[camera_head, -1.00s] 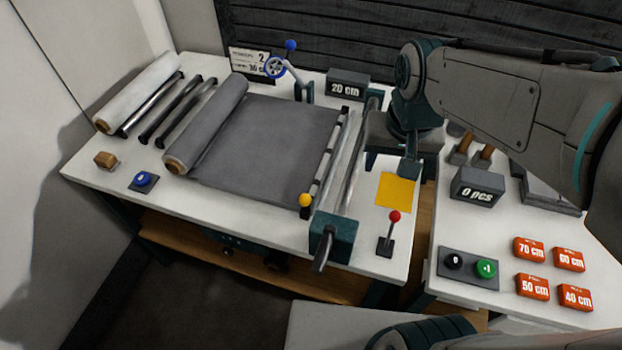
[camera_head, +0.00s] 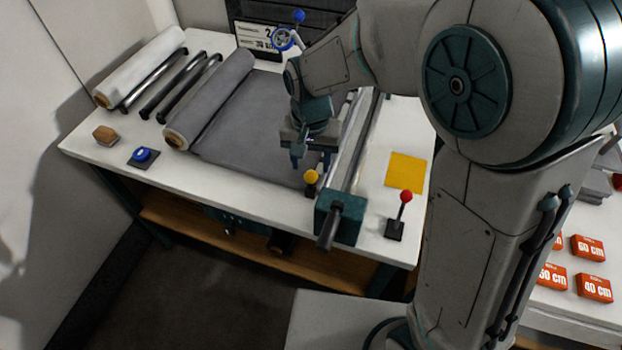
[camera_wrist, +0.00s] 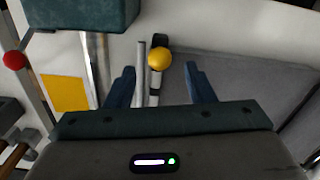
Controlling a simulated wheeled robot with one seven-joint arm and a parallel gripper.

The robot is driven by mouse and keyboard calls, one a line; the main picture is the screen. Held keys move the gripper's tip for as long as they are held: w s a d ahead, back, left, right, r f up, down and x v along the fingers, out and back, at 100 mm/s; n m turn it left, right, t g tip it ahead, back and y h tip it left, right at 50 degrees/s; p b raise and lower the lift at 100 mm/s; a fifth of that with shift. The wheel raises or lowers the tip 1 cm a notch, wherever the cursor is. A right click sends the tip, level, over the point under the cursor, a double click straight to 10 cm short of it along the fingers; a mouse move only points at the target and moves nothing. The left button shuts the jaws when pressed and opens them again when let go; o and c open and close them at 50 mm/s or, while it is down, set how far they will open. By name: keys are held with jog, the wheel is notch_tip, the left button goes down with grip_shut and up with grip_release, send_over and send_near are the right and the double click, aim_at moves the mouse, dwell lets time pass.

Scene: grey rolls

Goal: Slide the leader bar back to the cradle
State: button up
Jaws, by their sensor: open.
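The leader bar shows in the wrist view as a dark and pale strip (camera_wrist: 155,92) along the edge of the grey sheet, with a yellow ball knob (camera_wrist: 159,59) at its end. In the head view the yellow knob (camera_head: 311,177) stands at the sheet's near right corner; my gripper and arm hide much of the bar. My gripper (camera_head: 312,162) is open above the sheet, just behind the knob. In the wrist view the open fingers (camera_wrist: 160,72) lie either side of the bar, with the knob between and just beyond their tips. I cannot tell which part is the cradle.
The grey roll (camera_head: 210,100) feeds the sheet (camera_head: 245,130) from the left. Right of the bar runs a metal rail with a teal end block (camera_head: 340,218). A red-knobbed lever (camera_head: 402,213) and yellow square (camera_head: 405,172) lie further right. A blue button (camera_head: 142,155) sits front left.

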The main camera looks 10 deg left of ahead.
aim_at(310, 173)
notch_tip(310, 173, down, 7)
jog(key=shift+f, duration=0.2)
grip_shut()
jog(key=shift+a, duration=0.1)
